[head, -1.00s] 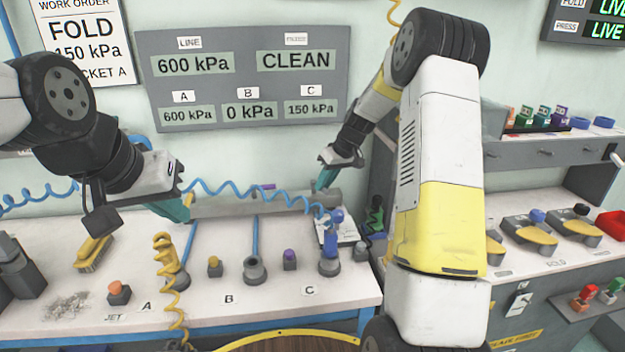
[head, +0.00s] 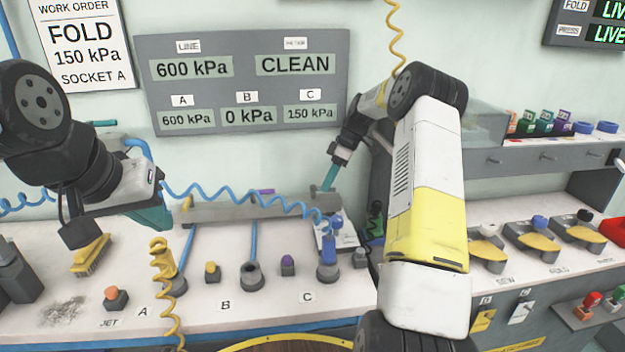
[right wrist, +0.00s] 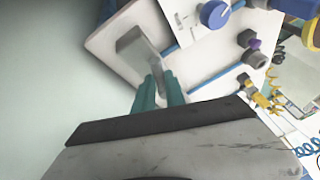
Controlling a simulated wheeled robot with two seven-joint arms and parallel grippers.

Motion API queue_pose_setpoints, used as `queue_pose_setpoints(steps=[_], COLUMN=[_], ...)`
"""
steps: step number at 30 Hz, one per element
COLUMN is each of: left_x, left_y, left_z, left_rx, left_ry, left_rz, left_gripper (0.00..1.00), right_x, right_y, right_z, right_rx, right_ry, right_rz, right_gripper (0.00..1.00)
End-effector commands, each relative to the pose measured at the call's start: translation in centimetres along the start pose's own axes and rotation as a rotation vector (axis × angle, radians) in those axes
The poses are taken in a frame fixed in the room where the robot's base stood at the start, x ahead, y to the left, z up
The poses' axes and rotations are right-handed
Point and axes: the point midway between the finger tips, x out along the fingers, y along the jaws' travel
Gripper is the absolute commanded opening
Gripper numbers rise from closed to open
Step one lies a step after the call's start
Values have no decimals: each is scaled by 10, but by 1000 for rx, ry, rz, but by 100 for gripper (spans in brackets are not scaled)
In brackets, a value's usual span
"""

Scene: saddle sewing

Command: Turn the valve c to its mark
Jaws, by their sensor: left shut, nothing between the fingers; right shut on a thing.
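The grey manifold bar (head: 225,210) lies along the back of the bench. My right gripper (head: 327,187) reaches down to its right end, where valve c would sit. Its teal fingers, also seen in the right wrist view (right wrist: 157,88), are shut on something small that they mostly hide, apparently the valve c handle. A grey block (right wrist: 138,48) shows beside the fingertips. The mark and the handle's angle cannot be made out. On the grey panel (head: 245,82), C reads 150 kPa, A 600 kPa and B 0 kPa. My left gripper (head: 158,218) is shut and empty above the bench's left part.
A coiled blue hose (head: 250,198) crosses in front of the manifold to a blue plug (head: 328,250) at socket C. A coiled yellow hose (head: 163,270) hangs near A.

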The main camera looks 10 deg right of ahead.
Motion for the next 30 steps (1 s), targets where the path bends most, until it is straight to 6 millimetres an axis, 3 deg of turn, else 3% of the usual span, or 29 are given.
queue_pose_setpoints(steps=[19,20,23,30], left_x=[0,0,0,0], left_y=[0,0,0,0], left_z=[0,0,0,0], left_rx=[0,0,0,0], left_ry=[0,0,0,0], left_rz=[0,0,0,0], left_gripper=[0,0,0,0], right_x=[-1,-1,-1,-1], right_y=[2,2,2,1], right_z=[3,3,2,2], right_rx=[-42,-42,-42,-42], right_ry=[-11,-11,-11,-10], right_rz=[-15,-15,-16,-16], right_gripper=[0,19,37,37])
